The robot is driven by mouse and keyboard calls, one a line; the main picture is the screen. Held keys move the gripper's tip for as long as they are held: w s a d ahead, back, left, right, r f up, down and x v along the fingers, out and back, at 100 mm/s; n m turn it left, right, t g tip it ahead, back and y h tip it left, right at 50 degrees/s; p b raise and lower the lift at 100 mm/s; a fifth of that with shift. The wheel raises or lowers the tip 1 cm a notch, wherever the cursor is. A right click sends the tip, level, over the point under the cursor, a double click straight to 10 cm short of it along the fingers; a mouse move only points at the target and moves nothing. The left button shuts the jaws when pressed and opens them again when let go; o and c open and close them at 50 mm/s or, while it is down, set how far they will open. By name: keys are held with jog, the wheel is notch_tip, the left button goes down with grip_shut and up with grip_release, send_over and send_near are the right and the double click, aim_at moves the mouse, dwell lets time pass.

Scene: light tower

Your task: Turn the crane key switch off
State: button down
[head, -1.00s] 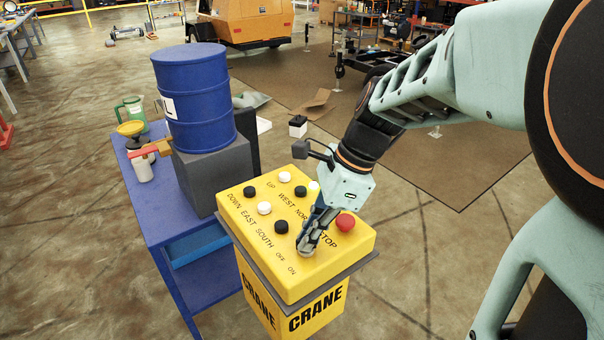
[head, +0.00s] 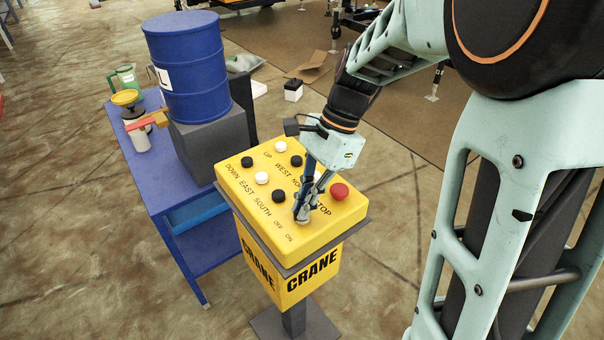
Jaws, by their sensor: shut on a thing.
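The yellow crane control box (head: 237,188) stands on a post in the middle of the head view. Its top carries black and white buttons, a red stop button (head: 339,191) and the printed words OFF and ON near the front edge. My gripper (head: 301,216) reaches down onto the top, just above the OFF and ON labels and left of the red button. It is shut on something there. The key switch itself is hidden by the fingers, so its position cannot be told.
A blue cart (head: 160,200) stands left of the box, bearing a blue drum (head: 188,75) on a dark grey block (head: 212,147). A green jug (head: 127,77) and a funnel with a yellow rim (head: 126,97) stand at its far left. The floor in front is clear.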

jog(key=n+g+h+p, duration=0.1)
jog(key=n+p, duration=0.1)
jog(key=n, duration=0.1)
jog(key=shift+r+n, duration=0.1)
jog(key=shift+n, duration=0.2)
jog(key=shift+w+a+n+g+h+p, duration=0.1)
jog(key=shift+n+g+h+p, duration=0.35)
jog(key=shift+n, duration=0.95)
jog(key=c, duration=2.1)
grip_release()
jog(key=v, duration=1.1)
jog(key=shift+w+r, duration=0.1)
jog(key=shift+r, duration=0.3)
